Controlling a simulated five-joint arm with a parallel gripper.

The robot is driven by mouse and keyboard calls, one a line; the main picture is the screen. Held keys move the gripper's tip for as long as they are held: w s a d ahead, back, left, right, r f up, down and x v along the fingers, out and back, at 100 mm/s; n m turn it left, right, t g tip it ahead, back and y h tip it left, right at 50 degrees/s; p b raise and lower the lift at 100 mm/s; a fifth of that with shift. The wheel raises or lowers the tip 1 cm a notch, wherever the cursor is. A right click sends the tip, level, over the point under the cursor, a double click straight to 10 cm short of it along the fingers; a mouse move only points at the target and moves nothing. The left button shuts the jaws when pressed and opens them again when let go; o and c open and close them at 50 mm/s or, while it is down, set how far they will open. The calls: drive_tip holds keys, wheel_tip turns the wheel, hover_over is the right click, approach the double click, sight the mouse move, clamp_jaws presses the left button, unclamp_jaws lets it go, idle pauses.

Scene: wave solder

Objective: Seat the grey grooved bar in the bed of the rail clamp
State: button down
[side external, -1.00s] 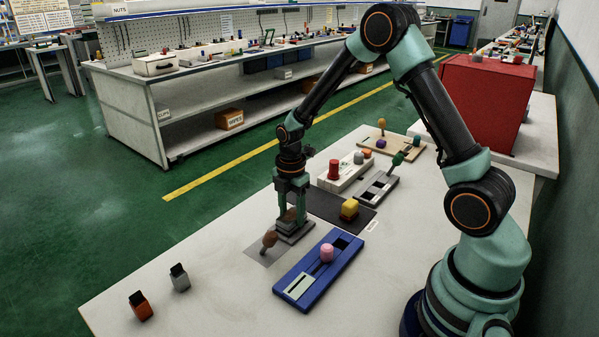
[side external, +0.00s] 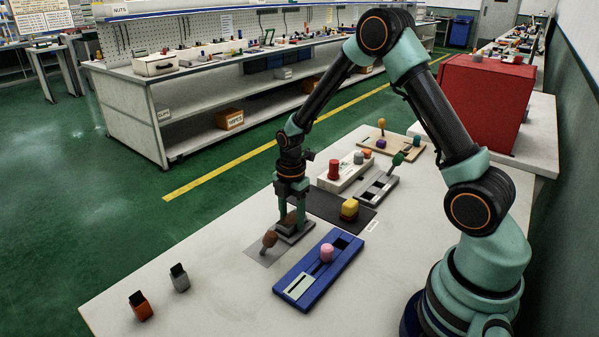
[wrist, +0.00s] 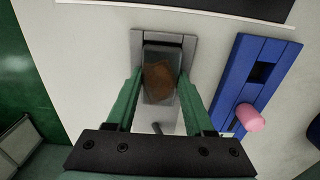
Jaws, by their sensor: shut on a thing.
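My gripper (side external: 293,219) is shut on the grey grooved bar (wrist: 163,54), with one finger on each side of it. The bar is at the grey rail clamp (wrist: 136,48), whose walls show around its far end in the wrist view. A brown part (wrist: 159,83) shows on top of the bar between the fingers. The clamp's lever with a brown knob (side external: 269,239) sticks out at the near left in the side view. The fingers hide much of the bar, and I cannot tell whether it rests fully on the bed.
A blue fixture (side external: 292,292) with a pink knob (side external: 327,252) stands close to the right of the clamp.

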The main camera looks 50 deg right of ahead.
sight(292, 218)
idle(0.4)
drive_tip(key=shift+c, duration=1)
unclamp_jaws()
wheel_tip(292, 218, up, 12)
